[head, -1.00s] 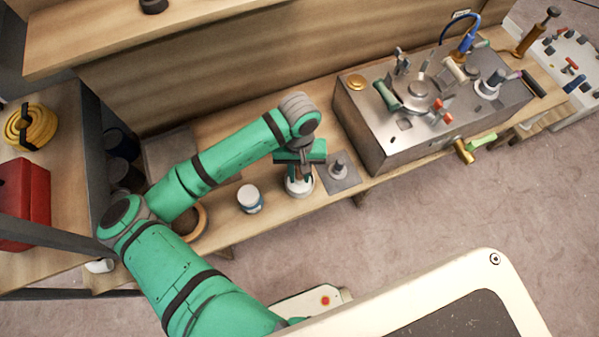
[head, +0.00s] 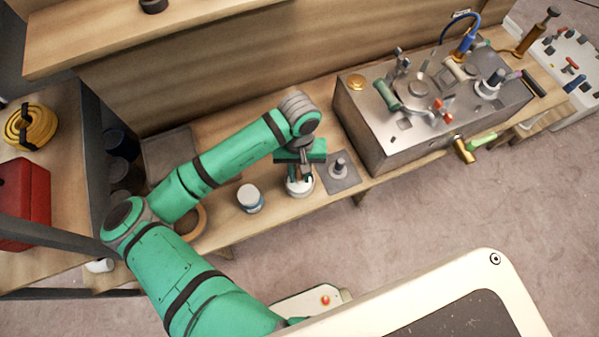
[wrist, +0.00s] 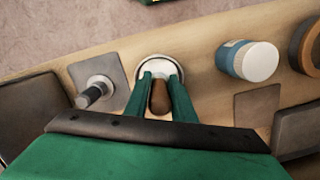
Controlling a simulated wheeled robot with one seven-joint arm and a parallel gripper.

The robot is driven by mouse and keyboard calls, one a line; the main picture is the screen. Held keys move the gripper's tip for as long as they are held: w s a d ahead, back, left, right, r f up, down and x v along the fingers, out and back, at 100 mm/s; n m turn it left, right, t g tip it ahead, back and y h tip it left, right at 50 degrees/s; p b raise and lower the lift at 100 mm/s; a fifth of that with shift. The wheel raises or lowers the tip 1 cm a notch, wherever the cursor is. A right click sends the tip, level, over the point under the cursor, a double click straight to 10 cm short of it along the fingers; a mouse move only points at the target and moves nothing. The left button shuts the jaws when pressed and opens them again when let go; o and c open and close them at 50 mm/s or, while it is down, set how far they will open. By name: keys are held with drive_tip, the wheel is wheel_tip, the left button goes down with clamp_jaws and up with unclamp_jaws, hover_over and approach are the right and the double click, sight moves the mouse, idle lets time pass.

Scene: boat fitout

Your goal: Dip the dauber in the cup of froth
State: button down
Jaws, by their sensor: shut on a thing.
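My gripper (head: 299,172) is low over the bench, pointing down at the cup of froth (head: 300,187). In the wrist view, the two green fingers of my gripper (wrist: 160,82) are shut on the brown handle of the dauber (wrist: 159,100). The round white cup (wrist: 160,66) shows just beyond and around the fingertips. The dauber's lower end is hidden by the fingers, so I cannot tell how deep it sits in the froth.
A grey plate with an upright peg (head: 338,171) is right of the cup. A blue jar with a white lid (head: 250,198) is to its left. A large metal console (head: 430,110) fills the bench further right. A wooden backboard (head: 220,70) rises behind.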

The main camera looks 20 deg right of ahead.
drive_tip(key=shift+r, duration=3.45)
